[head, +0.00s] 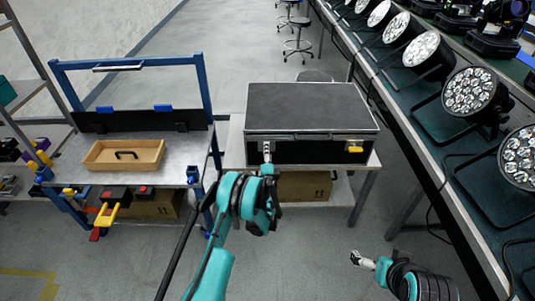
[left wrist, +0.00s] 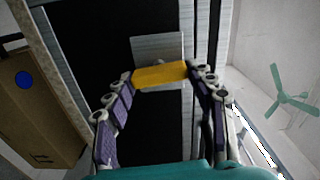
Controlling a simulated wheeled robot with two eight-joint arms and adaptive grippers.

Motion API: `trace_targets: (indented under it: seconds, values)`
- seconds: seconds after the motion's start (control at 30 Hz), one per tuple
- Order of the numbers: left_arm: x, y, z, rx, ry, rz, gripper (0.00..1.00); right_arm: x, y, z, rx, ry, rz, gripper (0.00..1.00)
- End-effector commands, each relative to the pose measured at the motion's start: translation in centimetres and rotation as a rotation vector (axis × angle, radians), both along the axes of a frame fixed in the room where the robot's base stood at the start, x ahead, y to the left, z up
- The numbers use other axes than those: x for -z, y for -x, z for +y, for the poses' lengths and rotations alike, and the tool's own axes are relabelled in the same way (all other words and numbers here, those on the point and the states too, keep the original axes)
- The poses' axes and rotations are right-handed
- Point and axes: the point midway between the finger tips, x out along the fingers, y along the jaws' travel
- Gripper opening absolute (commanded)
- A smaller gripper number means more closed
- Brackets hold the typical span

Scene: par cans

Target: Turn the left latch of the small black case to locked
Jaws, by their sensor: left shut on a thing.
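The small black case (head: 312,110) sits closed on a table, its front facing me. My left gripper (head: 267,155) is at the left end of that front, over the left latch, and mostly hides it in the head view. In the left wrist view the yellow handle of the left latch (left wrist: 162,75) lies across between the two fingertips of my left gripper (left wrist: 165,78), which are shut on it. A metal plate (left wrist: 158,46) shows behind the handle. The right latch (head: 355,149), also yellow, is free. My right gripper (head: 358,258) is low at the right, away from the case; its jaw opening is too small to judge.
A workbench with a wooden tray (head: 124,155) stands left of the case. A long table of par cans (head: 470,92) runs along the right. Cardboard boxes (head: 305,186) sit on the shelf below the case. The floor in front is clear.

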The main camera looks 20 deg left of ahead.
Motion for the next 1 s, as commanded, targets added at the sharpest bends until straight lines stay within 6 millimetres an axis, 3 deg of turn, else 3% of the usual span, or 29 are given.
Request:
trace_targets:
  seconds: [0.3, 0.8, 0.83, 0.9, 1.0]
  values:
    - [0.02, -0.06, -0.02, 0.001, -0.102, 0.029, 0.26, -0.01, 0.0, 0.0, 0.0, 0.0, 0.0, 1.0]
    - [0.03, -0.05, -0.03, 0.001, -0.12, 0.034, 0.26, -0.01, 0.01, 0.0, 0.0, 0.0, 0.0, 1.0]
    - [0.03, -0.05, -0.03, 0.001, -0.12, 0.034, 0.57, 0.0, 0.0, 0.0, 0.0, 0.0, 0.0, 1.0]
    - [0.03, -0.04, -0.03, 0.001, -0.12, 0.034, 0.76, 0.0, 0.0, 0.0, 0.0, 0.0, 0.0, 1.0]
    - [0.04, -0.03, -0.03, 0.001, -0.119, 0.034, 0.76, 0.0, 0.0, 0.0, 0.0, 0.0, 0.0, 1.0]
